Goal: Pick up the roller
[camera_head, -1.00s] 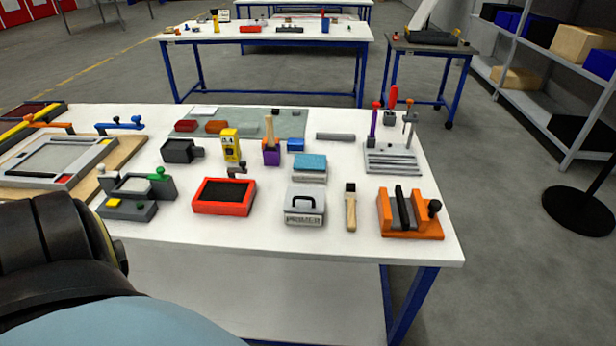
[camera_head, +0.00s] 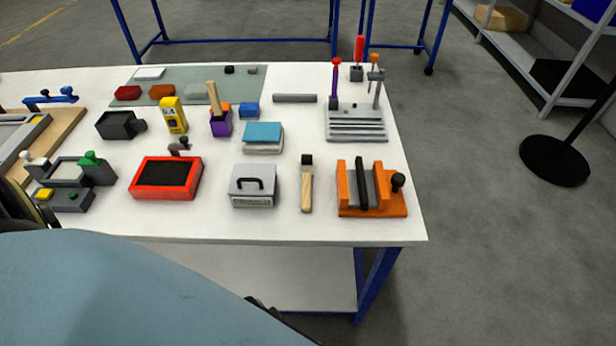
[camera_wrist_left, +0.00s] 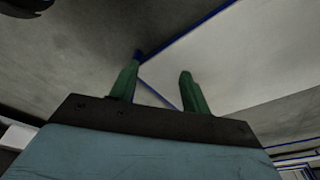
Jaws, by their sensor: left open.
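I cannot tell for certain which object is the roller. A small dark piece with a reddish-brown part (camera_head: 179,149) stands just behind the red tray (camera_head: 166,177). A black bar (camera_head: 362,182) sits upright in an orange holder (camera_head: 400,205) at the table's right front. A grey rod (camera_head: 295,98) lies farther back. My left gripper (camera_wrist_left: 161,65) shows two green fingers, apart and empty, in the left wrist view, with none of these objects between or near them. In the head view only my blue arm link shows; the fingers are hidden. My right gripper is out of view.
The white table (camera_head: 270,222) also carries a grey case (camera_head: 252,187), a wooden-handled tool (camera_head: 307,187), a purple cup (camera_head: 221,124) and a slotted grey stand (camera_head: 356,124). The table's front strip is bare. A black floor stand (camera_head: 555,158) is at right. A pale, blue-edged surface (camera_wrist_left: 225,50) is beyond my fingers.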

